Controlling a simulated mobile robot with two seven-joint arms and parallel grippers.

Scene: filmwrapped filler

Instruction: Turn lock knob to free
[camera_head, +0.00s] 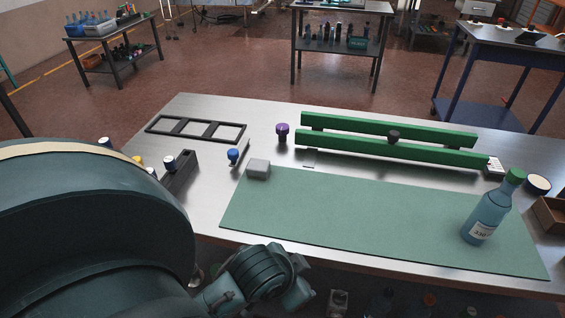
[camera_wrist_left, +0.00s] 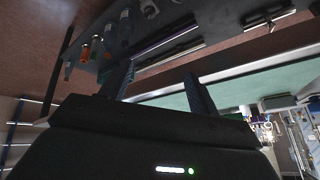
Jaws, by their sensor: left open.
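I cannot tell for certain which knob is the lock knob. A dark knob (camera_head: 393,136) sits between two long green rails (camera_head: 390,151) at the back of the table. A purple-topped knob (camera_head: 282,130) stands left of the rails, and a blue knob (camera_head: 233,155) stands further left. My left gripper (camera_wrist_left: 158,78) is open and empty in the left wrist view, with its fingers apart and no knob between them. In the head view my left arm fills the lower left, and its fingers are not clearly seen. My right gripper is not in view.
A green mat (camera_head: 350,215) covers the front of the metal table (camera_head: 210,215). A bottle (camera_head: 487,212) stands on its right end and a grey block (camera_head: 258,168) at its left corner. A black frame (camera_head: 196,129) lies at the back left. The mat's middle is clear.

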